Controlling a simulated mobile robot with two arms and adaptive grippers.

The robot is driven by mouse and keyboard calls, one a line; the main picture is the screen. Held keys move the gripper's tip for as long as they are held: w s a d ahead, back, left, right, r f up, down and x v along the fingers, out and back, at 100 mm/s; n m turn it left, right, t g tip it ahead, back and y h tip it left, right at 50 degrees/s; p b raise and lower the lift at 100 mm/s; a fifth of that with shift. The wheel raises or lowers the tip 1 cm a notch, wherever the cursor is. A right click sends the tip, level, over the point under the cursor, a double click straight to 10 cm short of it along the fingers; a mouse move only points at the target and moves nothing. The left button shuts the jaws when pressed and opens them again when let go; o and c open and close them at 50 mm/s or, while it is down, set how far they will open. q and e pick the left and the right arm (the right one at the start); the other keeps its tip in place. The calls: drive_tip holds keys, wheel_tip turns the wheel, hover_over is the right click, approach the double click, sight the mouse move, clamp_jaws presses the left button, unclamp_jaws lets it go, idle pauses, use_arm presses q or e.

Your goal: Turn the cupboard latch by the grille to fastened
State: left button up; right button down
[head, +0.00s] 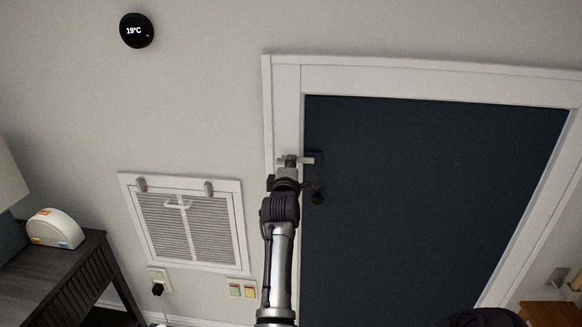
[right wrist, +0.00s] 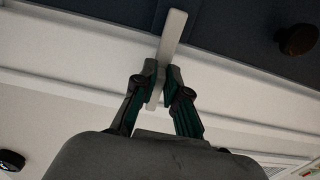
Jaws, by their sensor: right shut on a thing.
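The cupboard latch (head: 307,160) is a small pale bar at the upper left edge of the dark blue cupboard door (head: 430,200). It lies about level, reaching from the door across onto the white frame (head: 286,110). My right gripper (head: 287,172) is at the latch, its arm rising from below. In the right wrist view my right gripper (right wrist: 161,82) is shut on the latch bar (right wrist: 172,38), with a finger on each side. The bar's far end extends over the dark door. My left gripper is not in view.
A dark round knob (head: 318,198) sits on the door just below the latch. A white wall grille (head: 190,226) is to the left. A round thermostat (head: 137,30) is higher up. A dark desk (head: 60,270) stands at the lower left.

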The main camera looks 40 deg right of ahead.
sight(292, 124)
drive_tip(key=shift+r, duration=0.1)
drive_tip(key=c, duration=1.2)
unclamp_jaws()
drive_tip(key=shift+c, duration=0.2)
drive_tip(key=shift+o, duration=0.2)
wheel_tip(292, 124, up, 10)
drive_tip(key=shift+a+f, duration=0.1)
